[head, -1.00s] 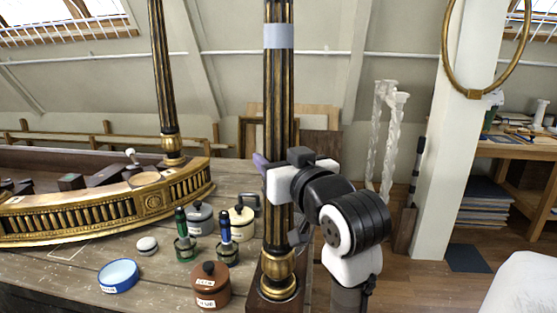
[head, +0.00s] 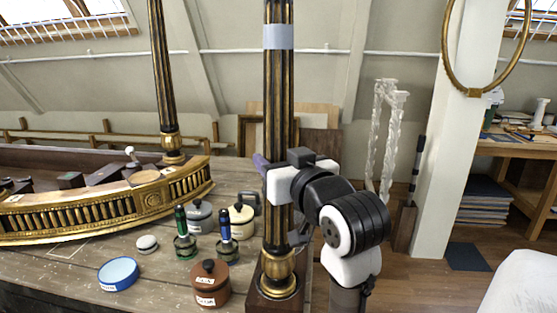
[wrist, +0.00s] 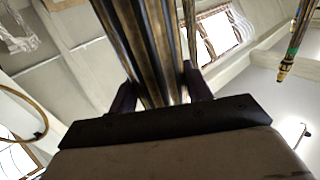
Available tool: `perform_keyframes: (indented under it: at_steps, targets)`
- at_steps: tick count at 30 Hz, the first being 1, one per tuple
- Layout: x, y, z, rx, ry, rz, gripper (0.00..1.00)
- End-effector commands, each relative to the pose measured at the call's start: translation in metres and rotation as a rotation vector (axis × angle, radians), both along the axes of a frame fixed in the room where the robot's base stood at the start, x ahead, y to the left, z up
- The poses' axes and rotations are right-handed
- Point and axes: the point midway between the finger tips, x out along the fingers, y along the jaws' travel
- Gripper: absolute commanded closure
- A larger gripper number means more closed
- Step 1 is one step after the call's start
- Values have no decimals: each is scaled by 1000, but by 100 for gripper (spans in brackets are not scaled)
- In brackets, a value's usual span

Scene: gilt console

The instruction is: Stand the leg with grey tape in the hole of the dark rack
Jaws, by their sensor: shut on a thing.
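The leg with grey tape is a tall dark fluted column with gilt lines (head: 278,100). It stands upright in the head view, its grey tape (head: 278,36) near the top edge. Its gilt foot (head: 278,268) is low, at the dark rack (head: 262,300) near the table's front edge. I cannot tell how deep the foot sits, since the hole is hidden. My gripper (head: 272,172) is shut on the shaft, well above the foot. In the wrist view the shaft (wrist: 150,45) rises between the two dark fingers.
Left of the rack stand a brown lidded pot (head: 210,284), a blue-rimmed dish (head: 118,273), a cream pot (head: 241,221) and small bottles (head: 225,235). A gilt curved console part (head: 110,208) lies at left, with another dark leg (head: 161,80) upright behind it.

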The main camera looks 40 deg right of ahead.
Motion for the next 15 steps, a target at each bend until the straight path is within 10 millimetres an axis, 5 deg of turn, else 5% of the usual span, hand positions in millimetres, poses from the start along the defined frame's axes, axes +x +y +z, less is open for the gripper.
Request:
perform_keyframes:
  at_steps: [10,11,15]
  targets:
    - [0,0,1,-2,-4,0,78]
    - [0,0,1,-2,-4,0,47]
    - [0,0,1,-2,-3,0,29]
